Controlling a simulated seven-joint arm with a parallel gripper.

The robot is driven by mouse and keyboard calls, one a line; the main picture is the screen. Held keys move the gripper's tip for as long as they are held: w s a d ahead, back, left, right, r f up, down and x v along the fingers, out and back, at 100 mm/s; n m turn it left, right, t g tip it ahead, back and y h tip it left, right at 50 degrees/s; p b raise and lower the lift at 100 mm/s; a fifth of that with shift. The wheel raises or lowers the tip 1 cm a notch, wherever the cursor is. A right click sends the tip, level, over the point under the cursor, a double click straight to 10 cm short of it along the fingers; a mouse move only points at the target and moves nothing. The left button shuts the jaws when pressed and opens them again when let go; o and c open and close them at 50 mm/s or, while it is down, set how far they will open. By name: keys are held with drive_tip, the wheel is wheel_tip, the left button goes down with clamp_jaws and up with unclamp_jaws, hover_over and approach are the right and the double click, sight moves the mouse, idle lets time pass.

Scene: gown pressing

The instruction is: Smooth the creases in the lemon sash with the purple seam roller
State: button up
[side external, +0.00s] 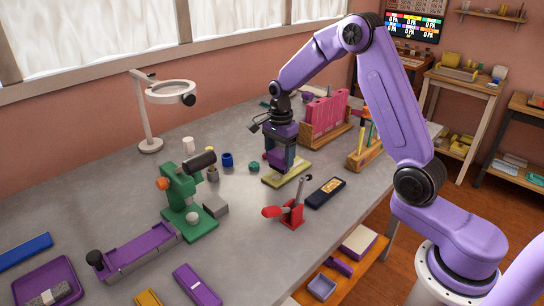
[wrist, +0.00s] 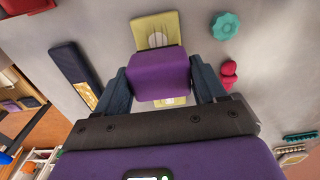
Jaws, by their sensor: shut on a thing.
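The lemon sash (side external: 289,175) is a small flat yellow piece on the grey table, below my gripper. It also shows in the wrist view (wrist: 144,24), with a pale patch near its middle. My gripper (side external: 280,160) points down over the sash. Its dark fingers are shut on a blocky purple thing, which I take to be the purple seam roller (wrist: 161,78). The roller covers the middle of the sash in the wrist view. I cannot tell whether its underside touches the sash, and any creases beneath it are hidden.
A dark case (side external: 325,192) and a red toggle clamp (side external: 291,213) lie close in front. A teal knob (side external: 254,166) is just left. A wooden rack with pink pieces (side external: 325,115) stands close behind. A green press (side external: 185,200) stands further left.

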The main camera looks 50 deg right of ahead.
drive_tip(key=d, duration=1.1)
drive_tip(key=shift+d, duration=0.3)
drive_tip(key=shift+f, duration=0.9)
idle(0.9)
drive_tip(key=shift+a, duration=0.1)
drive_tip(key=shift+a+r, duration=0.1)
drive_tip(key=shift+a, duration=2.15)
drive_tip(key=shift+a, duration=2.25)
drive_tip(key=shift+a, duration=2.25)
